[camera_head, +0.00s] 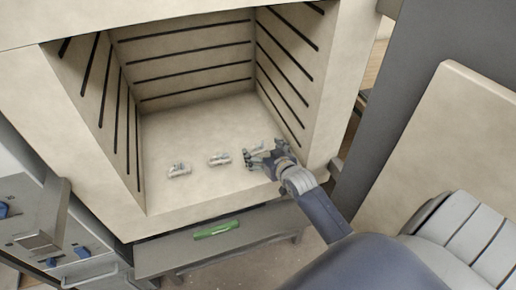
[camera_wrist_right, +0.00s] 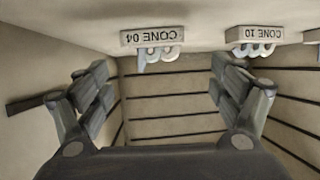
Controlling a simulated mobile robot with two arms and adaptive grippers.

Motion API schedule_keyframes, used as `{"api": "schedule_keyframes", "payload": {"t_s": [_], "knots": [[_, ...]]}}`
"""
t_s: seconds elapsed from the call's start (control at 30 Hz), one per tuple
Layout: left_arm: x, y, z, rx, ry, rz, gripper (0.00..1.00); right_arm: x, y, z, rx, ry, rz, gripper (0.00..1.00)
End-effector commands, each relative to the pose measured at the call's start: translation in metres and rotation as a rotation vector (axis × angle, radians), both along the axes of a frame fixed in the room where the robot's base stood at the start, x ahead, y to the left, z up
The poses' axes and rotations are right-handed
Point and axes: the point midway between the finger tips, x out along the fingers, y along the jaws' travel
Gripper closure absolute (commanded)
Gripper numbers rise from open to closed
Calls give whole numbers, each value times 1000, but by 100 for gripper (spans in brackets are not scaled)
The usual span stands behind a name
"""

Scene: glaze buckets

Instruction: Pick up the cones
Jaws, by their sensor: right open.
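Three small grey cone packs stand in a row on the kiln floor in the head view: left (camera_head: 179,170), middle (camera_head: 219,159) and right (camera_head: 257,149). My right gripper (camera_head: 262,157) is low inside the kiln at the right pack, partly covering it. In the right wrist view the gripper (camera_wrist_right: 160,85) is open and empty. Upside down beyond its fingers is a block marked CONE 04 (camera_wrist_right: 152,38) with pale bent cones. A CONE 10 block (camera_wrist_right: 254,34) is to its right, and a third block (camera_wrist_right: 313,36) is cut off. My left gripper is not in view.
The kiln (camera_head: 175,215) is open at the front, with dark slots along its walls. The right wall is close to my right gripper. A green handle (camera_head: 216,229) is below the opening, and a control panel (camera_head: 35,235) is at lower left.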

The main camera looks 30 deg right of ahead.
Motion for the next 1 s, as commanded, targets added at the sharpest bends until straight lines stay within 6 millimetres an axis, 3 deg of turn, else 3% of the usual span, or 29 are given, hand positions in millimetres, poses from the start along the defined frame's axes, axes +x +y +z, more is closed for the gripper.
{"api": "schedule_keyframes", "payload": {"t_s": [0.27, 0.63, 0.97, 1.0], "knots": [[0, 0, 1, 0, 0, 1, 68, 13, -4, -5, -1, 0, 0, 13], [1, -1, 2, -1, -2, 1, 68, 47, -14, -22, -1, 0, 0, 13], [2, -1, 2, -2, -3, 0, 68, 51, -14, -25, -2, 1, 1, 13], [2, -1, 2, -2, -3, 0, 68, 51, -15, -24, -2, 1, 1, 20]]}}
